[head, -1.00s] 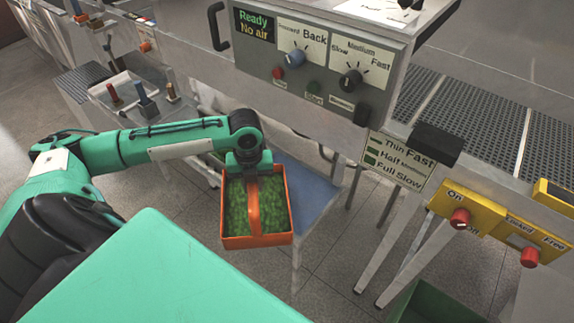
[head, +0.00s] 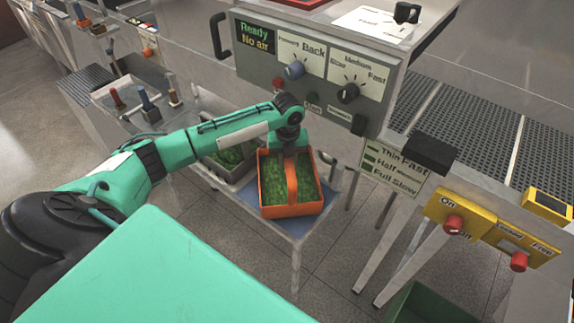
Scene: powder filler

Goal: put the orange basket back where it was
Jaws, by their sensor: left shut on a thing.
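The orange basket (head: 290,211) is full of green leafy stuff and has an orange handle arching over its middle. It is over the blue top of a small table (head: 304,229), to the right of a grey basket (head: 232,173) with similar green contents. My left gripper (head: 290,148) is at the basket's handle, shut on it from above and behind. I cannot tell whether the basket's underside touches the table top. My right gripper is not in view.
The control box (head: 305,75) with knobs and a display reading "Ready / No air" overhangs just behind the arm. A sign (head: 393,163) hangs to the right of the table. Yellow switch panels (head: 455,214) are at the right, with a green bin (head: 425,305) below.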

